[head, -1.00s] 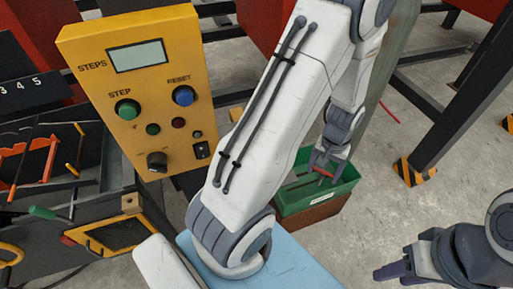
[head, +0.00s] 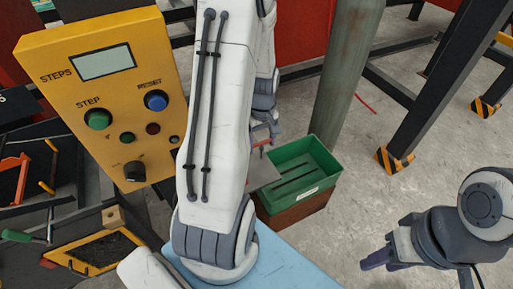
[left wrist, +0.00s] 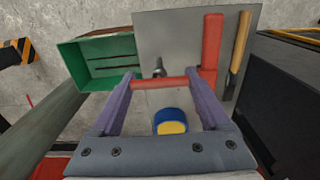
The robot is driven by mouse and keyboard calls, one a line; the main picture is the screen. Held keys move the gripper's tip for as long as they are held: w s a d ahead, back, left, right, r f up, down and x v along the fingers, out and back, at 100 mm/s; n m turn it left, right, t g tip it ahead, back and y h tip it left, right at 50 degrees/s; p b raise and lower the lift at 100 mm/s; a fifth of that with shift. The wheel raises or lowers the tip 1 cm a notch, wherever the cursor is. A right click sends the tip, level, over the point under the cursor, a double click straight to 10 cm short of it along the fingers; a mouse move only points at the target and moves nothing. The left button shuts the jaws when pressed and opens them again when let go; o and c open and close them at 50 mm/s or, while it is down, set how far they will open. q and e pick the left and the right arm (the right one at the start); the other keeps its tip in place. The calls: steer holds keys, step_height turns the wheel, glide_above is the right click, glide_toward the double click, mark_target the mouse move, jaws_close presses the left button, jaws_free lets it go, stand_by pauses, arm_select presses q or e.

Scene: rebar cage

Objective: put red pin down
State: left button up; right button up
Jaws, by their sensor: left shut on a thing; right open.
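My left gripper (left wrist: 160,84) is shut on a red pin (left wrist: 152,83), which lies crosswise between the purple fingertips. In the head view the left gripper (head: 268,139) shows partly behind my own arm, with a bit of red at its tips. It hangs over or near a grey plate (head: 264,177), left of the green bin (head: 312,157). The plate also shows in the left wrist view (left wrist: 178,35), beyond the pin; I cannot tell the gap between them. My right gripper (head: 378,262) is open and empty at the lower right.
On the plate are a red bar (left wrist: 212,45), a wooden-handled tool (left wrist: 239,45) and a small grey peg (left wrist: 159,67). A blue and yellow round thing (left wrist: 170,123) shows between the fingers. A yellow control box (head: 110,100) stands left. A grey-green post (head: 345,75) stands behind the bin.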

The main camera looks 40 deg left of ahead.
arm_select(q)
steer(key=f, duration=0.1)
steer(key=a+f, duration=0.1)
steer(key=f+p, duration=0.1)
steer(key=f, duration=0.1)
steer(key=shift+a, duration=0.25)
steer(key=shift+f, duration=0.4)
steer(key=shift+f, duration=0.15)
